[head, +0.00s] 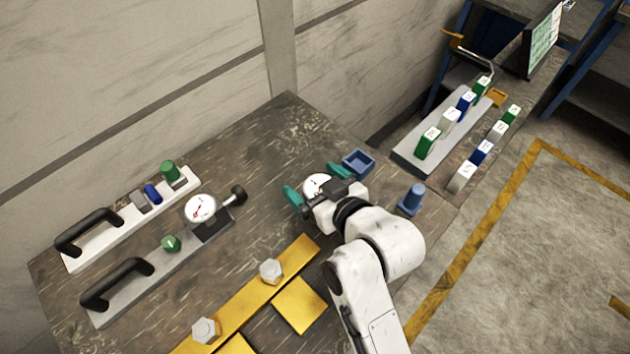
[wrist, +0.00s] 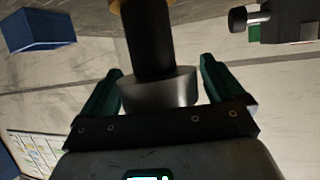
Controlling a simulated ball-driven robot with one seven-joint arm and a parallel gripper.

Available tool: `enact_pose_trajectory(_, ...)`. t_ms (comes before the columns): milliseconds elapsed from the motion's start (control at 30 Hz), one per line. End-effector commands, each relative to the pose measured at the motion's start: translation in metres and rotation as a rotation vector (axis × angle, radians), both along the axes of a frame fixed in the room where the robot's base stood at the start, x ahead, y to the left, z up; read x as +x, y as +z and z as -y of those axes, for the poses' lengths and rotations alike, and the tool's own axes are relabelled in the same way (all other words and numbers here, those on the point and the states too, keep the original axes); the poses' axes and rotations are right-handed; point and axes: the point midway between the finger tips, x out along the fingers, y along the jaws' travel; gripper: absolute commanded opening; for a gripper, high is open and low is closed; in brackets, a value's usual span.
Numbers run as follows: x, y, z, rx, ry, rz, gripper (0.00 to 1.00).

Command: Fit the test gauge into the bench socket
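A round gauge with a white dial (head: 317,184) is between the teal fingers of my gripper (head: 316,184), dial up. In the wrist view its silver housing (wrist: 160,91) and black stem (wrist: 149,40) lie between the fingers (wrist: 162,82), with a brass part (wrist: 130,8) at the cut-off top edge. My gripper looks open around the housing, with a narrow gap at the right finger; contact at the left is unclear. The stem's lower end is hidden, and I cannot identify the bench socket. A second dial gauge (head: 201,208) sits on a dark block with a black knob (head: 238,195).
A blue open box (head: 358,162) is just beyond my gripper, and a blue peg on a base (head: 411,199) is to the right. Two handled rails (head: 110,232) lie at left. A yellow bar (head: 240,300) with hex pieces is in front.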

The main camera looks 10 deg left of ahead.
Motion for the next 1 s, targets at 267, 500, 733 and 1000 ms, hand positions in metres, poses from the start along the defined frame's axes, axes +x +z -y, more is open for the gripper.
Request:
enact_pose_trajectory(267, -0.001, 0.000, 0.000, -0.001, 0.000, -0.001, 1.00)
enact_pose_trajectory(500, -0.017, 0.008, 0.015, 0.000, -0.002, 0.000, 1.00)
enact_pose_trajectory(733, -0.048, 0.024, 0.042, 0.001, -0.002, -0.001, 1.00)
enact_pose_trajectory(1000, -0.072, 0.038, 0.062, 0.001, 0.000, -0.001, 1.00)
